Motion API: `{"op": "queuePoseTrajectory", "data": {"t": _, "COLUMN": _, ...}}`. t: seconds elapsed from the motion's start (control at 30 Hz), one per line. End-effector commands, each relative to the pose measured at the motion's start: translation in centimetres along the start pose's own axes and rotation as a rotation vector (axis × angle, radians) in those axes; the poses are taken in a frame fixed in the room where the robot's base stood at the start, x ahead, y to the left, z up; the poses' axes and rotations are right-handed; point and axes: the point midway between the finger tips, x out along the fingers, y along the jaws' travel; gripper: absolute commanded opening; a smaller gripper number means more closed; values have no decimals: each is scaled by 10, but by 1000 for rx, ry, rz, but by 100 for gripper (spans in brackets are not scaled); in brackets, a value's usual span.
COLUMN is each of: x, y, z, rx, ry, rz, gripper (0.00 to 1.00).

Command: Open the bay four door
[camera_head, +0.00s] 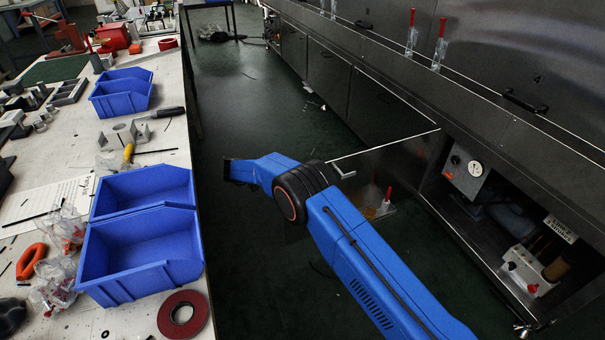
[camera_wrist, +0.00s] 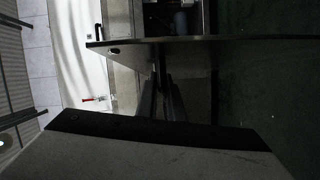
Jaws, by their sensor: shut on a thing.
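The bay four door (camera_head: 385,165) is the dark lower panel standing swung out from the dryer, with a bright top edge. A "4" marks the dryer wall above. In the wrist view the door's long edge (camera_wrist: 240,39) crosses the upper part. My gripper (camera_wrist: 160,75) shows there as dark fingers reaching that edge, shut on the door; I cannot tell whether on its handle or its rim. In the head view my blue arm hides the gripper. The bay (camera_head: 500,225) is uncovered, showing a gauge and fittings inside.
The workbench (camera_head: 165,140) with blue bins (camera_head: 140,270) runs along the left, close to my arm. Closed lower doors (camera_head: 325,75) continue along the dryer. Dark floor (camera_head: 240,90) lies clear between bench and dryer, with small scraps near the dryer.

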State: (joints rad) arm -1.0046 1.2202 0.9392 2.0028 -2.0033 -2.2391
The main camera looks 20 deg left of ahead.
Motion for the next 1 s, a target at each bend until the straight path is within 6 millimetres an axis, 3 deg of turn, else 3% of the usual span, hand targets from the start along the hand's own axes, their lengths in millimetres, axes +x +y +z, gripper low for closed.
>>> {"op": "queuePoseTrajectory", "data": {"t": 0.53, "x": 5, "y": -2, "z": -2, "rx": -1, "ry": -11, "rz": 2, "gripper": 0}}
{"op": "queuePoseTrajectory", "data": {"t": 0.6, "x": 5, "y": -2, "z": -2, "rx": -1, "ry": -11, "rz": 2, "gripper": 24}}
{"op": "queuePoseTrajectory", "data": {"t": 0.63, "x": 4, "y": -2, "z": -1, "rx": -1, "ry": -11, "rz": 2, "gripper": 26}}
{"op": "queuePoseTrajectory", "data": {"t": 1.0, "x": 2, "y": 0, "z": 0, "rx": 0, "ry": -4, "rz": 1, "gripper": 26}}
